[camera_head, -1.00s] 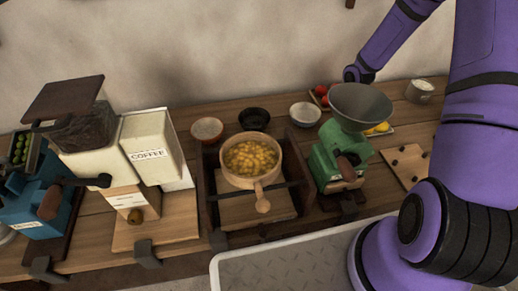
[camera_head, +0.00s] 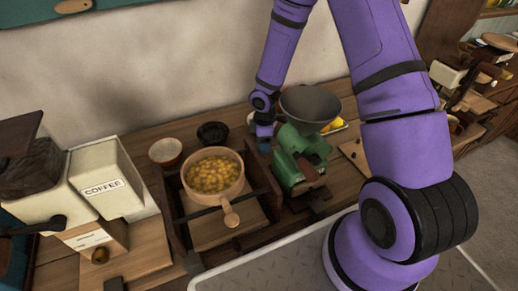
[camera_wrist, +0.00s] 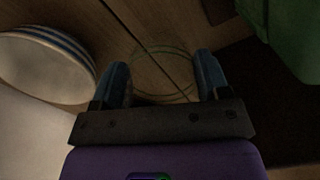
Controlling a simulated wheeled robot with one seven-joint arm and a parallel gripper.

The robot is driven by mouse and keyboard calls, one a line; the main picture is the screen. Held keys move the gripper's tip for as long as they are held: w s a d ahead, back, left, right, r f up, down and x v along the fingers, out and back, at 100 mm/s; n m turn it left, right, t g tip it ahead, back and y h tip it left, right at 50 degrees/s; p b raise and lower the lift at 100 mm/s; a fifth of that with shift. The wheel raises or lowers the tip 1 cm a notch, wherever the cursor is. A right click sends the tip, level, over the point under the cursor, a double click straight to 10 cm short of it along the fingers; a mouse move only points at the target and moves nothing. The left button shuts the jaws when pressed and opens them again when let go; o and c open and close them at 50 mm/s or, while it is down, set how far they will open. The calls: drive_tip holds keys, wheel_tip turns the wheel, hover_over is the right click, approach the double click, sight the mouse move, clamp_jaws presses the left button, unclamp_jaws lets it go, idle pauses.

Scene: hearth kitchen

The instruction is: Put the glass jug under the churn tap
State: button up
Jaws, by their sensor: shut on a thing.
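My gripper (camera_wrist: 162,76) shows in the wrist view with a blue finger on each side of a clear glass rim, seen as faint greenish rings. This is the glass jug (camera_wrist: 160,48), and the jaws are shut on it. In the head view my gripper (camera_head: 265,140) is low over the counter, just left of the green grinder (camera_head: 297,165). The jug cannot be made out there. I cannot pick out the churn or its tap in either view.
The green grinder (camera_wrist: 285,30) is close on the right in the wrist view, and a blue-striped white bowl (camera_wrist: 45,65) on the left. A pan of yellow pieces (camera_head: 215,175), a dark bowl (camera_head: 212,133) and a coffee grinder (camera_head: 105,185) stand left. More wooden equipment (camera_head: 480,75) stands far right.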

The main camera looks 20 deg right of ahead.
drive_tip(key=shift+a, duration=0.9)
drive_tip(key=shift+f, duration=1.75)
drive_tip(key=shift+f, duration=0.15)
drive_tip(key=o, duration=1)
